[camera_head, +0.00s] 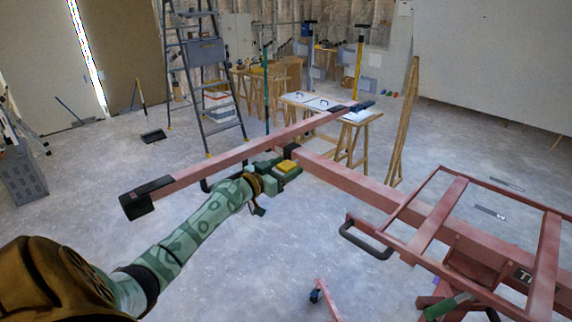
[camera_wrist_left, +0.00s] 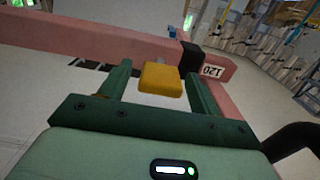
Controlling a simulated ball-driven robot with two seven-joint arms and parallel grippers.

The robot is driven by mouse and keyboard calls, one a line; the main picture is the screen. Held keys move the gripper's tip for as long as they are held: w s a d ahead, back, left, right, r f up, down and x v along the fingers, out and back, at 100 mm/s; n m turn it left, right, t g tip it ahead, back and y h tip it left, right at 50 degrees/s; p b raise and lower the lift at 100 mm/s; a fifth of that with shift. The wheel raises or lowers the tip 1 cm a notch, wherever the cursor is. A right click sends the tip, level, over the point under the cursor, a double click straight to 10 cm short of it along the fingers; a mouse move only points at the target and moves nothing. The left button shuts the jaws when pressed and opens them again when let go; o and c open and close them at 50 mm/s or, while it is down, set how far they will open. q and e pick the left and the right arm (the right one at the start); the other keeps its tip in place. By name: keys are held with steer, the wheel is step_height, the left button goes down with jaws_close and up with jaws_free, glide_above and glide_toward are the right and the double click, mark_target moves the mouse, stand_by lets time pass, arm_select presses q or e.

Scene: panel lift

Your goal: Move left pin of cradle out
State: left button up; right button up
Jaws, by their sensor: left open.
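The pink cradle has a long cross arm (camera_head: 225,157) with black end hooks, joined to a beam (camera_head: 360,187). The yellow pin knob (camera_head: 287,165) sits near that joint, by a black block. My left gripper (camera_head: 280,170) is at the knob, coming from the near left side. In the left wrist view, the yellow knob (camera_wrist_left: 160,80) lies between the two green fingers of my open gripper (camera_wrist_left: 158,72), with a gap visible on each side. My right gripper is not in view.
A black bent handle (camera_head: 365,238) and a pink frame (camera_head: 480,230) stand at the right. A stepladder (camera_head: 205,80), a trestle table (camera_head: 330,105) and leaning boards are behind. The floor at the left is mostly clear.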

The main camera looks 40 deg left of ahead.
arm_select(q)
steer(key=shift+w+f, duration=0.1)
steer(key=shift+w, duration=0.25)
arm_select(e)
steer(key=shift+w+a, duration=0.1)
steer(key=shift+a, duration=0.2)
arm_select(q)
steer(key=c, duration=1.3)
steer(key=s+b, duration=0.1)
steer(key=s, duration=0.2)
steer(key=shift+s+a, duration=0.1)
steer(key=shift+s, duration=0.05)
jaws_close()
steer(key=shift+s, duration=0.15)
steer(key=o, duration=1.3)
jaws_free()
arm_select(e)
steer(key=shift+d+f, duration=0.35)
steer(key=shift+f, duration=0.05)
